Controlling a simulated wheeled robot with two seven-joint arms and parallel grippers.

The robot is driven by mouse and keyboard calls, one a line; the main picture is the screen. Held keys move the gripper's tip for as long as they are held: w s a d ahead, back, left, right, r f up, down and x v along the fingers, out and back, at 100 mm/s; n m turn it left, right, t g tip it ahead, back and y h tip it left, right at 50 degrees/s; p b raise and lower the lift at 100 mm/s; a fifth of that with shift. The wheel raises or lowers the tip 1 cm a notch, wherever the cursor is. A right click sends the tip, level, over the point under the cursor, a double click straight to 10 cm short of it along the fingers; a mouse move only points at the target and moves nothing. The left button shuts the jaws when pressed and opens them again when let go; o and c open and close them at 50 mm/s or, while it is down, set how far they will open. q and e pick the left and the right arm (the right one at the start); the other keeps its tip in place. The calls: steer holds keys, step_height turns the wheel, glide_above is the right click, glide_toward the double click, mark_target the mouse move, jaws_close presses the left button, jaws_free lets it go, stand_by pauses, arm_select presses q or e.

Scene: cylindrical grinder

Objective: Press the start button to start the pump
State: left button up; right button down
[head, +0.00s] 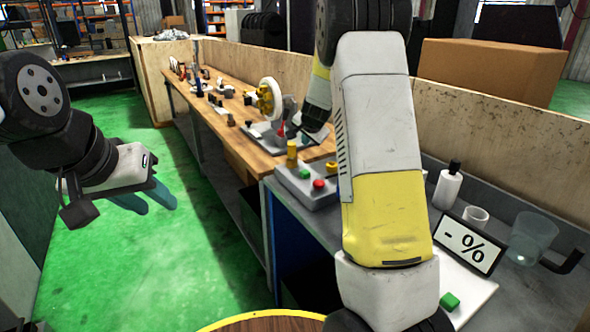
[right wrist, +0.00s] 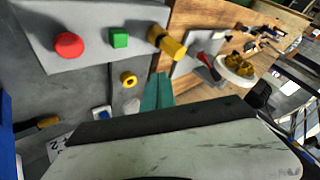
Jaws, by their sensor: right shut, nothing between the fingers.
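The grey control box (head: 318,197) sits at the near end of the wooden bench in the head view. It carries a green button (head: 304,174), a red button (head: 320,184) and a yellow knob (head: 292,152). In the right wrist view the green button (right wrist: 119,38) lies between the red button (right wrist: 68,45) and the yellow knob (right wrist: 166,41). My right gripper (right wrist: 157,92) is shut and empty, its teal fingers below the yellow knob in that picture, apart from the green button. My left gripper (head: 152,203) hangs open and empty over the floor.
A grinder with a pale wheel (head: 266,97) stands on the wooden bench (head: 225,97). The green floor at left is clear.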

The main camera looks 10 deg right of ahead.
mark_target(305, 173)
steer(key=shift+f, duration=0.1)
steer(key=shift+f, duration=4.3)
steer(key=shift+f, duration=0.1)
steer(key=shift+f, duration=0.35)
steer(key=shift+f, duration=0.6)
steer(key=shift+r, duration=1.05)
steer(key=shift+r, duration=2.5)
